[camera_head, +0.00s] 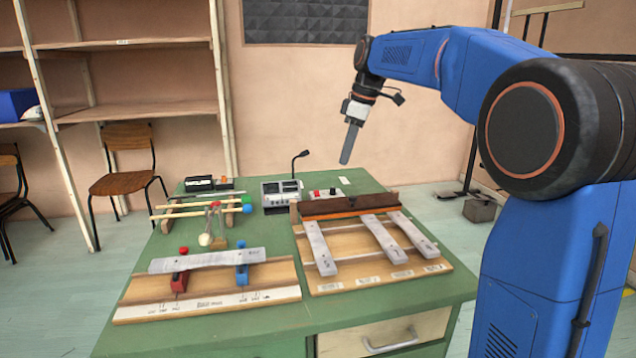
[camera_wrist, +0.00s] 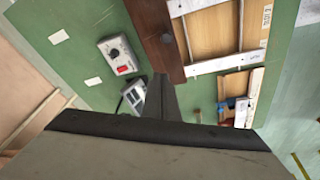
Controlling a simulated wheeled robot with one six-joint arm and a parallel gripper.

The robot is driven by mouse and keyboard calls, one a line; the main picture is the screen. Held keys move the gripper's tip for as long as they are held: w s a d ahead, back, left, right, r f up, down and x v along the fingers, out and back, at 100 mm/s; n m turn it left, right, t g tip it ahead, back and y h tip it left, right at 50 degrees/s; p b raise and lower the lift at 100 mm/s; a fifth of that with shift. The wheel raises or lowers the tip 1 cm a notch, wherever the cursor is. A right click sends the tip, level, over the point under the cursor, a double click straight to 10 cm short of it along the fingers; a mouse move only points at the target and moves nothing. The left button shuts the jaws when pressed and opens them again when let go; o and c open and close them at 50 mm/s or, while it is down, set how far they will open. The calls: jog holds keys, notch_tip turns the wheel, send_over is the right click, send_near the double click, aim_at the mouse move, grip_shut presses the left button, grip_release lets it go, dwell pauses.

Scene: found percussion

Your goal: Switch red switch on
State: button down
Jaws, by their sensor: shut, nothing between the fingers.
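A small grey box (camera_head: 325,194) stands at the back of the green table, with a red switch (camera_head: 316,192) on its left part and a dark knob on its right. In the wrist view the box (camera_wrist: 110,50) lies up and left of my fingers, with the red switch (camera_wrist: 123,69) near its lower end. I cannot tell the switch's position. My gripper (camera_head: 345,160) is shut and empty, pointing down in the air above the back of the table, apart from the box. The shut fingers also show in the wrist view (camera_wrist: 162,84).
A grey device (camera_head: 280,194) with a gooseneck microphone stands left of the box. A wooden board (camera_head: 375,275) with metal bars and a dark rail lies in front. Another board (camera_head: 208,290) with a bar lies at front left. Sticks (camera_head: 190,206) and small items lie behind it.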

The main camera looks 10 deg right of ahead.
jog(key=w+f+n+g+y, duration=0.1)
jog(key=w+n, duration=0.4)
jog(key=w, duration=1)
jog(key=shift+a+f, duration=0.15)
jog(key=shift+a, duration=0.3)
jog(key=shift+w, duration=0.1)
send_near(315, 191)
jog(key=x, duration=0.5)
jog(key=shift+a, duration=0.1)
jog(key=shift+f, duration=0.55)
jog(key=shift+f, duration=0.1)
